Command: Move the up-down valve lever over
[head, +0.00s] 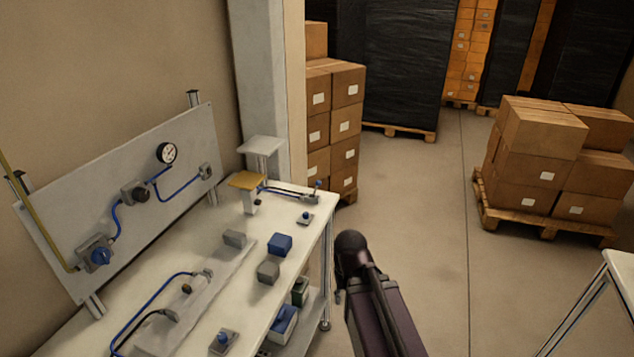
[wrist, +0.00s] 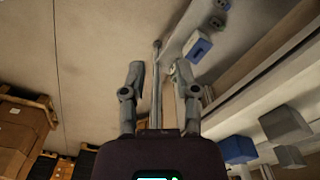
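A small grey valve (head: 312,197) with a thin upright, blue-tipped lever (head: 318,184) sits at the back right corner of the workbench, at the end of dark and blue tubes. I cannot tell for sure that it is the up-down valve. In the head view my dark arm is right of the bench edge, apart from the valve; the fingers are mostly hidden there.
The workbench (head: 215,290) holds a blue block (head: 280,245), grey blocks and small pads with blue knobs. A gauge (head: 167,153) is on the panel. A lower shelf carries bins. Boxes on a pallet (head: 545,220) stand right; the floor between is clear.

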